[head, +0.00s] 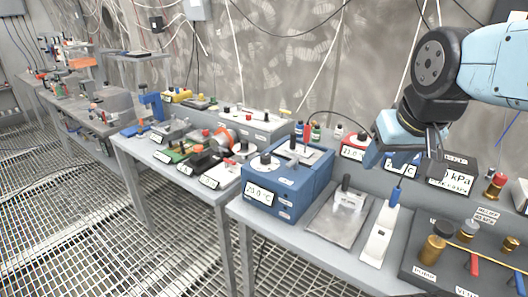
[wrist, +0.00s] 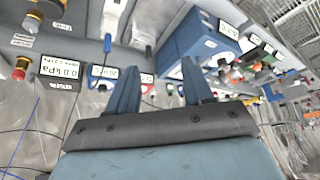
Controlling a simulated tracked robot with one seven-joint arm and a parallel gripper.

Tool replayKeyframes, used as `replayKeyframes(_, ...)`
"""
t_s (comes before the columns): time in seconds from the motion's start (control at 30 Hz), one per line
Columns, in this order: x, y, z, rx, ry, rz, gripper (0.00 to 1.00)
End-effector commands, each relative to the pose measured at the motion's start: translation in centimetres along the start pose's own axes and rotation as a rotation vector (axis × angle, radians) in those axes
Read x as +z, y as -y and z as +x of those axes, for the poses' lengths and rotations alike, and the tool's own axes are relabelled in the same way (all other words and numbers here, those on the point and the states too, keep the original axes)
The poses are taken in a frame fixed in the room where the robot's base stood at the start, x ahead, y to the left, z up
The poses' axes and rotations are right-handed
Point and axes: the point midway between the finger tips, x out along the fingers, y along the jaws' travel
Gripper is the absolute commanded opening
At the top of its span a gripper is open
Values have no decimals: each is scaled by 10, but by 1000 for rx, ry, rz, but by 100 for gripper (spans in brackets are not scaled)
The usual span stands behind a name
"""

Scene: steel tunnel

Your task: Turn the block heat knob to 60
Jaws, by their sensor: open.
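The blue block heater (head: 318,182) stands on the grey bench in the middle of the head view, with a display (head: 262,194) that seems to read about 23.0 °C. A dark round knob (head: 265,159) sits on its top at the left; its exact setting is too small to read. A metal block with a red-topped probe (head: 307,135) is beside the knob. In the wrist view the heater (wrist: 200,42) appears beyond the right finger. My gripper (wrist: 158,68) is open and empty. In the head view my gripper (head: 388,150) hangs above the bench, right of the heater and apart from it.
A grey plate with a clear block (head: 349,199) and a white strip with a blue handle (head: 381,232) lie right of the heater. A kPa display (head: 451,175) and a valve panel (head: 470,262) stand further right. Another bench with several instruments (head: 205,165) is to the left.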

Motion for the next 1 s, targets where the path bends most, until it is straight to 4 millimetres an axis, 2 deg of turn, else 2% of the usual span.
replayKeyframes(0.17, -19, 7, 1, 13, 30, -114, 65)
replayKeyframes(0.47, -92, 39, 19, 23, 151, -578, 65)
replayKeyframes(0.77, -161, 84, 58, -54, 265, -1068, 65)
replayKeyframes(1.0, -208, 126, 100, -174, 322, -1447, 65)
